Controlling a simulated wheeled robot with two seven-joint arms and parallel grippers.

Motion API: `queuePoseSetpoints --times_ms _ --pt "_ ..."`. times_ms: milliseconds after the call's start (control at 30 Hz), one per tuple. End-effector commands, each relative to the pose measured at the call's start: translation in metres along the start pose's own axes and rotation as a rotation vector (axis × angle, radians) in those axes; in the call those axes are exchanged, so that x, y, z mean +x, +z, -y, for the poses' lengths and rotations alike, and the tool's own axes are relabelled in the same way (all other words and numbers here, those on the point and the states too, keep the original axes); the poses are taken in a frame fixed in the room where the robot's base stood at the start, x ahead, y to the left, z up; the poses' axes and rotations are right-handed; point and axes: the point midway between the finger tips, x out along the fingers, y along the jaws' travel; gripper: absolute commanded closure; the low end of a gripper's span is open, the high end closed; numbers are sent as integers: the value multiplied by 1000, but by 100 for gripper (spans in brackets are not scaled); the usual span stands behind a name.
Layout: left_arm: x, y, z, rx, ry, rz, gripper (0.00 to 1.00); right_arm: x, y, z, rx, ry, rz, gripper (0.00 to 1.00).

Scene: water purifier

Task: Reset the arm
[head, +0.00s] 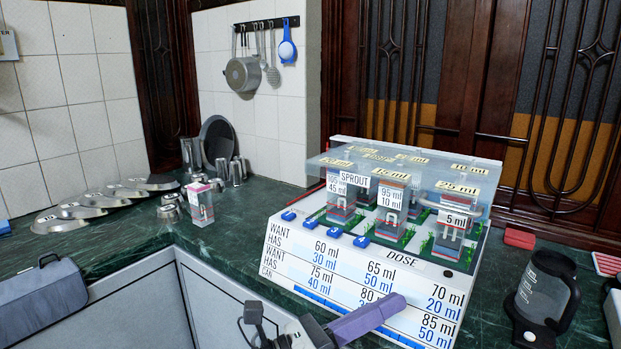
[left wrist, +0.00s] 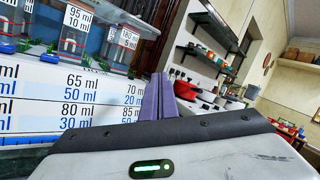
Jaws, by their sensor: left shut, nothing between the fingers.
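My left gripper (head: 394,304) is at the bottom of the head view. Its purple fingers are together with nothing between them, and they overlap the lower front of the white dosing station (head: 318,268) in the picture. In the left wrist view the closed fingers (left wrist: 160,92) point up and away beside the station's panel (left wrist: 50,108). I cannot tell whether they touch it.
The station stands on a dark green counter (head: 235,227). A dark-based clear pitcher (head: 546,289) is at the right. A small pink-topped container (head: 201,205), metal vessels and several lids (head: 85,205) stand at the left. Grey cabinet fronts (head: 230,305) lie below the counter edge.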

Motion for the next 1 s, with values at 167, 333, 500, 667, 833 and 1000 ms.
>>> queuePoseSetpoints --times_ms 167,333,500,667,833,1000 --pt "-84 -23 -64 -775 240 362 100 0 2 -1 2 2 1 100" --pt "-185 -87 -114 -1393 453 706 100 1 3 -2 3 2 4 100" --pt "-283 -173 -124 -1867 640 1044 100 1 6 -2 4 3 8 100" --pt "-357 -247 -102 -2193 784 1350 100 2 8 -2 4 4 12 100" --pt "-402 -293 -74 -2374 872 1572 100 2 9 -3 4 4 12 100" --pt "-413 -305 -65 -2422 895 1639 100 2 9 -3 4 4 11 100"
